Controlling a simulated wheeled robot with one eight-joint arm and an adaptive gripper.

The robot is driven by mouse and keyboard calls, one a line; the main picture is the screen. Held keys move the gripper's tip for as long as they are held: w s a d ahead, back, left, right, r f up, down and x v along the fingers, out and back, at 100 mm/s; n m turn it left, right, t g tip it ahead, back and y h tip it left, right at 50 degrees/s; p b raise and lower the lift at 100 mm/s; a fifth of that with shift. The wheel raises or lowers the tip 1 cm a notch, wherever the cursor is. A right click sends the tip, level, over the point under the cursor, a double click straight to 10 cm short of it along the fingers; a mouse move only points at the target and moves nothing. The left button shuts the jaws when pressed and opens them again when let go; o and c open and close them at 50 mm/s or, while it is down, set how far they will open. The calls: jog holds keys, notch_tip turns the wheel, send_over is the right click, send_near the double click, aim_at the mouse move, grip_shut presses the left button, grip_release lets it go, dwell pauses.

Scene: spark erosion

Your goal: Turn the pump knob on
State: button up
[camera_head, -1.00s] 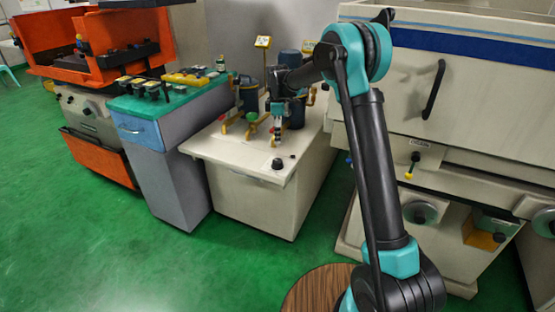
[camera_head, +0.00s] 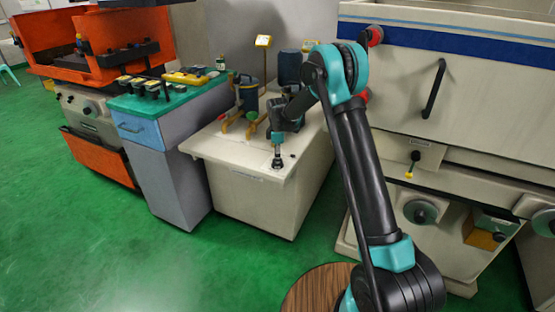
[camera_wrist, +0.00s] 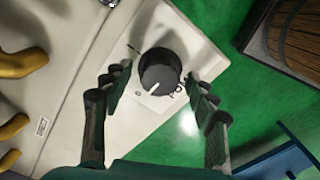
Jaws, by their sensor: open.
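The pump knob (camera_wrist: 160,72) is a round black dial on the pale top of the pump cabinet, near its corner. Its white pointer line faces down and slightly left in the wrist view, between a small mark at the lower left and a partly hidden label at the lower right. My gripper (camera_wrist: 158,86) is open, with one dark finger on each side of the knob and visible gaps between.
Yellow-handled pipes (camera_head: 240,112) and dark canisters stand behind on the cabinet top (camera_head: 225,148). A teal-topped cabinet (camera_head: 150,103) is on the left; a large pale machine (camera_head: 410,110) is on the right. Green floor is clear in front.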

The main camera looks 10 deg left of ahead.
jog(key=c, duration=1.2)
jog(key=shift+o, duration=0.2)
jog(key=shift+m, duration=0.3)
jog(key=m, duration=1.3)
jog(key=shift+m, duration=2.1)
